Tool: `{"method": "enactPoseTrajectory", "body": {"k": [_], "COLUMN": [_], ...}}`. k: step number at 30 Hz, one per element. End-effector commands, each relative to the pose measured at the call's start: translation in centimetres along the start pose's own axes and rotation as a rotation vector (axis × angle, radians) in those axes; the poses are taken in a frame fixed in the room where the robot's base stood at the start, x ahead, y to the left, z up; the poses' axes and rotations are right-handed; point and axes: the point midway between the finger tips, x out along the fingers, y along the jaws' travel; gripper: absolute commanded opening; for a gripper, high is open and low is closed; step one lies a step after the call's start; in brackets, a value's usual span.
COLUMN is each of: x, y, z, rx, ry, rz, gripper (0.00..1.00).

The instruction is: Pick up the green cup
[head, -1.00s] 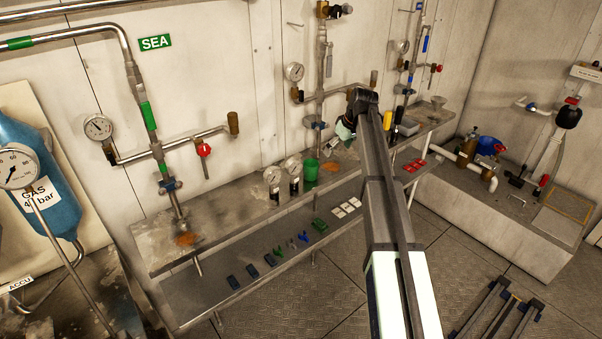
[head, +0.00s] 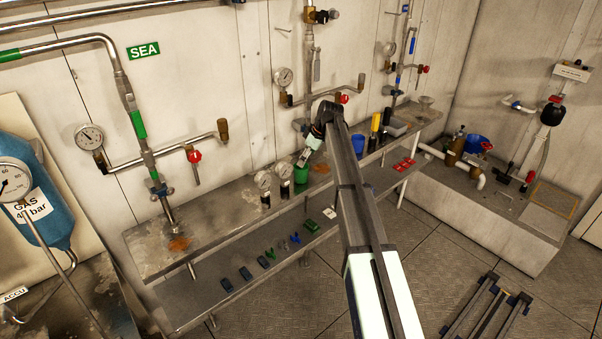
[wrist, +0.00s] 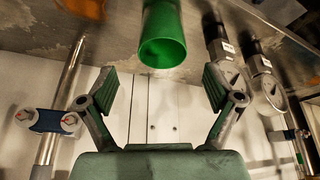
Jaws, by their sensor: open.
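The green cup (head: 301,176) stands on the upper shelf beside two small gauges. In the wrist view the green cup (wrist: 163,40) shows at top centre, with its round rim towards me. My gripper (head: 306,156) is just above and behind the cup in the head view, and partly overlaps it there. In the wrist view my gripper (wrist: 160,88) is open, with one ridged green finger pad on each side of the cup's line. The cup lies beyond the fingertips, and nothing is between the pads.
Two gauges (head: 265,190) stand close left of the cup. A blue cup (head: 357,144) and black and yellow cylinders (head: 375,124) stand to the right, behind my arm. Wall pipes rise behind the shelf (head: 225,212). Small parts lie on the lower shelf (head: 205,295).

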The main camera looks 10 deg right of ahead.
Motion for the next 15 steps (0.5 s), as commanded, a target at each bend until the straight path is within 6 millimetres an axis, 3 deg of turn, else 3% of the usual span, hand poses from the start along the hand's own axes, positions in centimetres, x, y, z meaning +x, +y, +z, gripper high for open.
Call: {"method": "enactPoseTrajectory", "body": {"k": [3, 15], "x": [1.4, 3.7], "y": [0.0, -0.2], "z": [0.0, 0.2], "rx": [0.000, 0.001], "ry": [-0.001, -0.001], "rz": [-0.001, -0.001], "gripper": [0.90, 0.90]}}
